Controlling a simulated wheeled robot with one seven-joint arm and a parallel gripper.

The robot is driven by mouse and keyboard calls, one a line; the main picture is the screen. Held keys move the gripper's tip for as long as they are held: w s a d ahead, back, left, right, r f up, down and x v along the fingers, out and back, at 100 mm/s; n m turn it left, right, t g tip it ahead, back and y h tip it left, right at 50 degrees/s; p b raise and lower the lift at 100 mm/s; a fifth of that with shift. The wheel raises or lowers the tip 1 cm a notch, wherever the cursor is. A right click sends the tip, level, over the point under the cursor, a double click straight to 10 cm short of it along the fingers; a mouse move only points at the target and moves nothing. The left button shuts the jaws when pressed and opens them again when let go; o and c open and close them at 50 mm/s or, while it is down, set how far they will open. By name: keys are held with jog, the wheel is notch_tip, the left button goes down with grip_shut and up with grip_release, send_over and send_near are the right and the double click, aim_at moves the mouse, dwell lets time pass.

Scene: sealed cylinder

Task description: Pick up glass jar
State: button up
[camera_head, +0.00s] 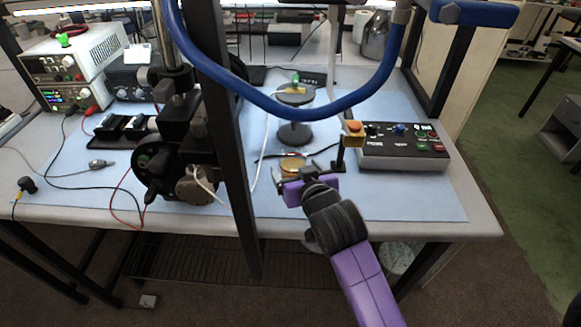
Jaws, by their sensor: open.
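A small round object with an amber-gold top (291,163) sits on the blue mat in the middle of the bench, near its front. It may be the glass jar, but it is too small to tell. My gripper (301,168) is open, with its fingers spread at the near side of this object. The fingers and the purple wrist hide its lower part. I cannot tell whether they touch it.
A black spool-like stand (296,117) is behind the object. A control box (403,147) and a yellow-orange button post (353,133) are right. Black apparatus (178,150) and a dark upright post (237,170) are left.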

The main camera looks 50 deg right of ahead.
jog(key=x, duration=0.6)
jog(key=shift+f+p, duration=0.1)
jog(key=shift+p, duration=0.25)
jog(key=c, duration=1.6)
notch_tip(320, 180, up, 10)
jog(key=shift+a+r, duration=0.1)
